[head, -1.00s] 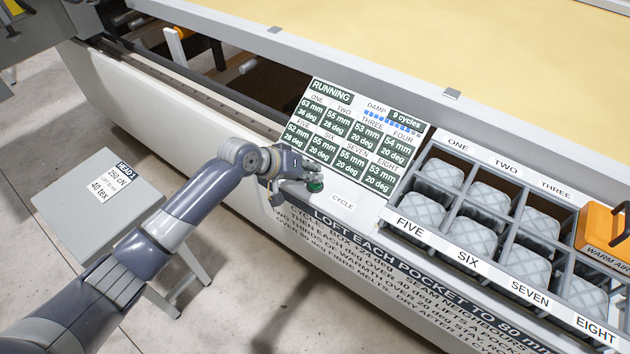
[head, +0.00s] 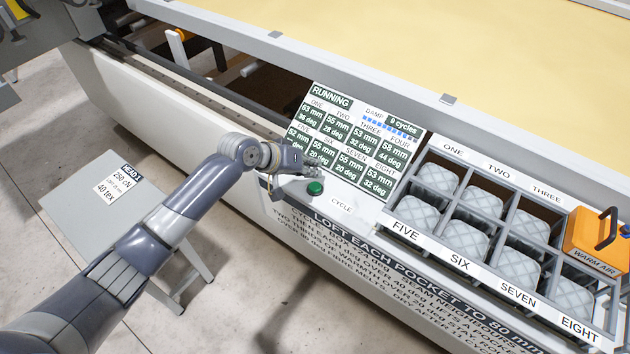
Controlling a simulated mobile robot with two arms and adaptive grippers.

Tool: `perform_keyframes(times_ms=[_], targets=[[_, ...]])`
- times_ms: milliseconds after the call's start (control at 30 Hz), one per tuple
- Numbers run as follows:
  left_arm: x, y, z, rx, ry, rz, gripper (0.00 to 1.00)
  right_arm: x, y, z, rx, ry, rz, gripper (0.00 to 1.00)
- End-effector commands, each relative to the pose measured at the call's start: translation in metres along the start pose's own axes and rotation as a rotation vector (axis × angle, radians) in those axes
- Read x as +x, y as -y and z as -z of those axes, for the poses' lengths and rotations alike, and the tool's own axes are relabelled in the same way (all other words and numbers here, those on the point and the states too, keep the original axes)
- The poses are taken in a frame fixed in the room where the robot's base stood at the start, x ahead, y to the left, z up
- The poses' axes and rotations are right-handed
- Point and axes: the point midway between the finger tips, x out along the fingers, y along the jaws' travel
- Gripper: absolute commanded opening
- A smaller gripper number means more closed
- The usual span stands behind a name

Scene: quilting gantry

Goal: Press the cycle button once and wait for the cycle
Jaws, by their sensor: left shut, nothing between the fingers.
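The green cycle button (head: 315,187) sits on the pale console, with the CYCLE label (head: 341,206) to its right. My left gripper (head: 316,168) is shut and empty. It is just above the button in the picture, beside the panel's lower left edge, and the button shows uncovered. Pocket FOUR looks like 58 mm, 44 deg. My right gripper is not in view.
A divided box (head: 432,232) with padded grey pockets stands right of the panel. An orange warm air unit (head: 590,240) is at the far right. A printed instruction strip runs along the front edge. A grey stand (head: 80,215) with a tension readout is at left.

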Motion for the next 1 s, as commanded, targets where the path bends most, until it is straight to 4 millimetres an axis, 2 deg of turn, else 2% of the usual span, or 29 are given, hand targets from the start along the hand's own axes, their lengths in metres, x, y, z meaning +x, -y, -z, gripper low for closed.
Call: perform_keyframes(times_ms=[33, 267, 1000], targets=[[-0.008, -0.006, 0.006, 0.0, 0.0, 0.0, 0.0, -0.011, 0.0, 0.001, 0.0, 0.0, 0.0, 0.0], [-0.021, -0.016, 0.015, 0.0, 0.0, -0.001, 0.0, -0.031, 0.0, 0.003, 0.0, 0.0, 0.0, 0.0], [-0.021, -0.015, 0.015, 0.0, 0.0, 0.0, 0.0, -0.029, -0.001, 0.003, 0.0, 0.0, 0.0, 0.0]])
